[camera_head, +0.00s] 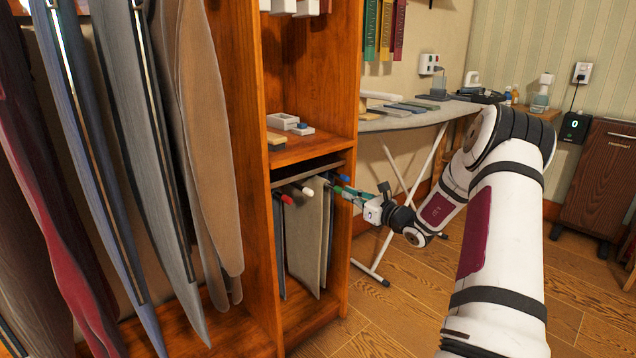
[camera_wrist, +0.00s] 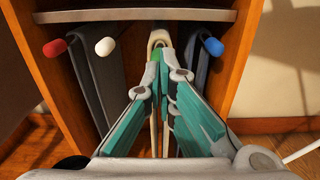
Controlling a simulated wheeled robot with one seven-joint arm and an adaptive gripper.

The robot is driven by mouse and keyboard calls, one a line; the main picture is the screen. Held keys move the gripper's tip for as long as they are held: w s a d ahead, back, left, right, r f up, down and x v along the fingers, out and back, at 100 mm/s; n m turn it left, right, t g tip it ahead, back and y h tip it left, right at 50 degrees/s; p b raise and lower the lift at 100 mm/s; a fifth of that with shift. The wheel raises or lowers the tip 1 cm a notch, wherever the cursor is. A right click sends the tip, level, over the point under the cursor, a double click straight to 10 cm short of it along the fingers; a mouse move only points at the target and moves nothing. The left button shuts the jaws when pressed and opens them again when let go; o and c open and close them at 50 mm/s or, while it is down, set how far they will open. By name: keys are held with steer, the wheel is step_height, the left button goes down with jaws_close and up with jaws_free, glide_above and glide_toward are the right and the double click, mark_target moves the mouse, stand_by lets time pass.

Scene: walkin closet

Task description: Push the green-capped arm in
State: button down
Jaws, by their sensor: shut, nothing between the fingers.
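My gripper (camera_head: 348,193) reaches in from the right to the front of the wooden cubby, with teal fingers shut and empty. In the wrist view my gripper (camera_wrist: 162,48) points at the arms, its tips together in front of the green-capped arm. The green cap (camera_head: 337,189) shows at the fingertips in the head view. A bit of the green cap (camera_wrist: 180,74) also shows between the fingers in the wrist view; the rest is hidden. I cannot tell whether the tips touch it. The red cap (camera_wrist: 55,48) and white cap (camera_wrist: 105,46) are to the left, the blue cap (camera_wrist: 213,46) to the right.
A shelf edge (camera_wrist: 130,15) runs just above the arms. The cubby's right wall (camera_wrist: 243,50) stands close beside the blue cap. Grey cloths (camera_head: 308,240) hang below the arms. An ironing board (camera_head: 410,120) stands behind my arm. Garments hang at the left.

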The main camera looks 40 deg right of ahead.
mark_target(338, 190)
steer(key=w, duration=0.5)
steer(key=shift+w+a+b, duration=0.1)
steer(key=shift+a+b, duration=0.1)
steer(key=shift+b, duration=0.1)
steer(key=s+p, duration=0.1)
steer(key=s, duration=0.7)
steer(key=shift+d+p, duration=0.3)
steer(key=shift+s, duration=0.1)
